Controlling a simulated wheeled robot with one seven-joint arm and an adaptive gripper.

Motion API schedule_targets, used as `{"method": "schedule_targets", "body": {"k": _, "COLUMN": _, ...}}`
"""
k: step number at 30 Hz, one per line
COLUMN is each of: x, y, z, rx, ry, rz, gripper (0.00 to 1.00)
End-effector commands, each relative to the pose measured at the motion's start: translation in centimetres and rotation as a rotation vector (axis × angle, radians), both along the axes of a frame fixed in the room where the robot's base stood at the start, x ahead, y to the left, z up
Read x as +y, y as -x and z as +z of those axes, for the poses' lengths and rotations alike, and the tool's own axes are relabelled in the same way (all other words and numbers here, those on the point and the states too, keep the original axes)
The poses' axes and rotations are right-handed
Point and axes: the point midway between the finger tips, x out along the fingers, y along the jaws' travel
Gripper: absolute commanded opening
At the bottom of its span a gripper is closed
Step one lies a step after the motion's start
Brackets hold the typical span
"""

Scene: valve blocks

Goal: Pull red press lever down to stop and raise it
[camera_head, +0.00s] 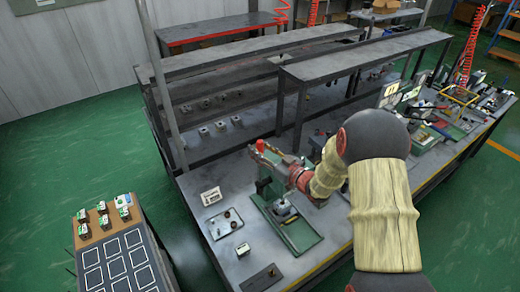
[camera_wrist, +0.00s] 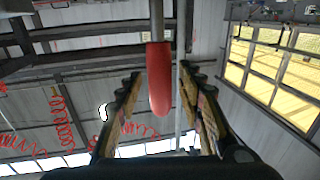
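The red press lever handle (camera_head: 260,145) stands at the top of the green press (camera_head: 299,236) on the workbench. In the wrist view the red handle (camera_wrist: 160,82) hangs from a grey rod in the middle of the picture, between my two fingers. My gripper (camera_head: 270,157) is at the handle, reaching in from the right. In the wrist view my gripper (camera_wrist: 160,105) is open, with a gap on each side of the handle. No clear contact shows. My arm hides part of the press behind it.
The workbench (camera_head: 222,262) carries a small tray (camera_head: 222,224) and a white label card (camera_head: 211,196) left of the press. A shelf (camera_head: 365,52) stands behind. A side table (camera_head: 152,238) with small blocks is at the lower left. Tools and parts lie on the right.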

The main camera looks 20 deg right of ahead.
Motion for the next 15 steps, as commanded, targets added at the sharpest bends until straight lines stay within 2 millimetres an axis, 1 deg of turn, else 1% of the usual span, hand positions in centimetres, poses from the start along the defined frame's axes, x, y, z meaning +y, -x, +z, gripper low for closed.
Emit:
{"method": "schedule_targets", "body": {"k": 2, "x": 0.00, "y": 0.01, "z": 0.01, "rx": 0.000, "ry": 0.000, "rz": 0.000, "gripper": 0.33}}
{"method": "schedule_targets", "body": {"k": 15, "x": 0.00, "y": 0.02, "z": 0.02, "rx": 0.000, "ry": 0.000, "rz": 0.000, "gripper": 0.08}}
